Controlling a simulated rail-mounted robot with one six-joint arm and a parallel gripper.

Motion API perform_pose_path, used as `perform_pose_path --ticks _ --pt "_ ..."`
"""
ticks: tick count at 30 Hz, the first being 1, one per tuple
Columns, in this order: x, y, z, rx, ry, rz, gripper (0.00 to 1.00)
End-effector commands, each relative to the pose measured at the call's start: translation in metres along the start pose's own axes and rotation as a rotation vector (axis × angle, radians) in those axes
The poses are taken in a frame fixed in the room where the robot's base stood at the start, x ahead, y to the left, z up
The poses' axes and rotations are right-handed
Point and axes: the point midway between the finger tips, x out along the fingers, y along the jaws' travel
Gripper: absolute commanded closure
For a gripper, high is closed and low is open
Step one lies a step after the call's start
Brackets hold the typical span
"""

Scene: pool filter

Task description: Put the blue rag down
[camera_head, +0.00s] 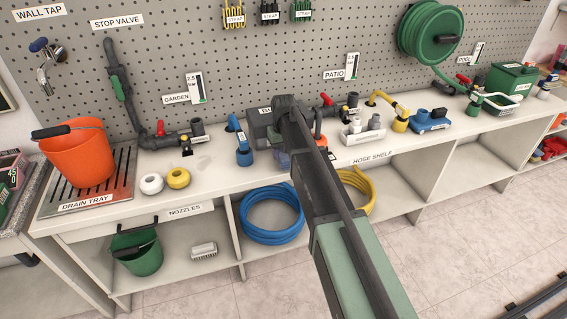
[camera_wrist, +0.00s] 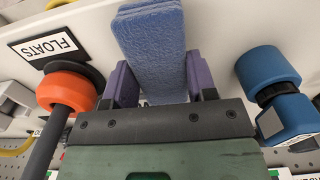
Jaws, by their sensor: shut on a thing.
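The blue rag (camera_wrist: 150,45) is a folded, fuzzy strip in the wrist view. My gripper (camera_wrist: 158,82) is shut on it, with a purple finger pad on each side. The rag sticks out past the fingers over the white bench top (camera_wrist: 215,25). In the head view my gripper (camera_head: 281,152) is over the middle of the bench, and my arm hides most of the rag. I cannot tell whether the rag touches the bench.
A blue hose fitting (camera_wrist: 268,75) is beside the rag, with an orange-collared part (camera_wrist: 66,90) by the FLOATS label (camera_wrist: 42,48) opposite. An orange bucket (camera_head: 75,155) stands on the drain tray (camera_head: 120,175). White and yellow rolls (camera_head: 178,178) sit near the front edge.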

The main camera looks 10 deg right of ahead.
Motion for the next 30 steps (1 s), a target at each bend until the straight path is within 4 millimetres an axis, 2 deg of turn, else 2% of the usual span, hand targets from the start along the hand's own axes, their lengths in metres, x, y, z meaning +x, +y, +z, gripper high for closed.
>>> perform_pose_path --ticks 1,7,12,13,18,26,30 --pt "0.018 0.000 0.000 0.000 0.000 0.000 0.77" --pt "0.013 0.000 0.000 0.000 0.000 0.000 0.77" --pt "0.018 0.000 0.000 0.000 0.000 0.000 0.77" --pt "0.018 0.000 0.000 0.000 0.000 0.000 0.47" --pt "0.017 0.000 0.000 0.000 0.000 0.000 0.23" --pt "0.015 0.000 0.000 0.000 0.000 0.000 0.23" --pt "0.002 0.000 0.000 0.000 0.000 0.000 0.23"
